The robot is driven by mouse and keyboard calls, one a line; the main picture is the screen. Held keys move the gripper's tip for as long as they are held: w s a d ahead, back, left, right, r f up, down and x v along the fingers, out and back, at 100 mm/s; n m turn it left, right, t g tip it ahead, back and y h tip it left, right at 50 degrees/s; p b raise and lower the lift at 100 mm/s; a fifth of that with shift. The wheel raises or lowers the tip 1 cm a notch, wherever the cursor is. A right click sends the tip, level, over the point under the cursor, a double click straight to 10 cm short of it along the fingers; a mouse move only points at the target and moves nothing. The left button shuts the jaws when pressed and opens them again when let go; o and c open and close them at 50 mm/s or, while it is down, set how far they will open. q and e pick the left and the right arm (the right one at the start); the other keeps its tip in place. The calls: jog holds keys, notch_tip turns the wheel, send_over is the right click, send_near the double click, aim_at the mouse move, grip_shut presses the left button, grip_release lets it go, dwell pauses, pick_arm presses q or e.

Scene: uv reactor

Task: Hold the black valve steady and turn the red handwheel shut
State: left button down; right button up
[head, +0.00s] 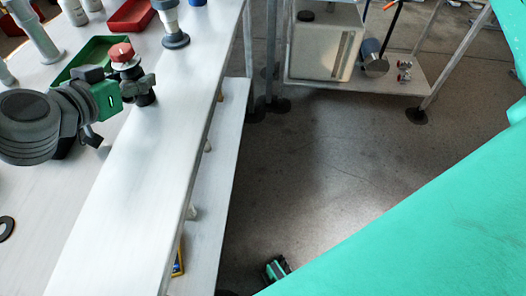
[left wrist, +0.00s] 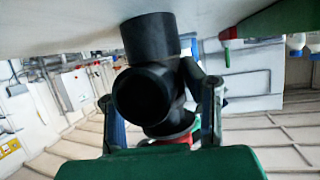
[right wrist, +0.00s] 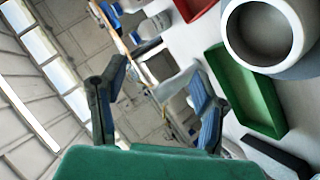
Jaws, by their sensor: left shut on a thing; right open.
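My left gripper (head: 128,90) is shut on the valve body from the left. In the left wrist view the black valve (left wrist: 150,95) sits between both fingers (left wrist: 160,115), with its round open port facing the camera. A little red of the handwheel (left wrist: 183,139) shows below, mostly hidden. My right gripper (right wrist: 157,100) is open and empty in the right wrist view, away from the valve.
A green tray (head: 76,68) and a red tray (head: 131,17) lie on the table beyond the valve. A grey fitting (head: 175,40) stands to the right of the handwheel. A trolley (head: 395,82) with a beige canister (head: 325,45) stands across open floor.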

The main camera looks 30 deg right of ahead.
jog(key=s+a+r+n+g+h, duration=0.25)
jog(key=s+g, duration=0.25)
jog(key=s, duration=0.6)
jog(key=s+a+r+n+g+h, duration=0.2)
jog(key=s+a+r+g+h, duration=0.15)
jog(key=s+g, duration=0.45)
jog(key=s+d+f+m+g, duration=0.1)
jog(key=s+d+f+m, duration=0.1)
jog(key=f, duration=0.3)
jog(key=s+d+f+m+g+h, duration=0.1)
jog(key=s+d+f+m, duration=0.2)
jog(key=s+d+f, duration=0.1)
jog(key=s+d+f+m+h, duration=0.1)
jog(key=s+d+f+m, duration=0.1)
jog(key=f, duration=0.3)
jog(key=shift+s+d+f+m+g, duration=0.15)
jog(key=shift+s+d+g, duration=0.1)
jog(key=shift+d, duration=0.2)
jog(key=shift+s+d+f+m+g, duration=0.1)
jog(key=shift+s+d+f+g, duration=0.1)
jog(key=shift+d, duration=0.25)
jog(key=s+d+f+m+g, duration=0.1)
jog(key=s+d+f+m, duration=0.2)
jog(key=s+f, duration=0.3)
jog(key=s+d+f+m+g, duration=0.2)
jog(key=s+d+f+m, duration=0.2)
jog(key=f, duration=0.5)
jog(key=shift+s+d+m+y, duration=0.25)
jog(key=shift+s+m, duration=0.25)
jog(key=shift+s, duration=0.7)
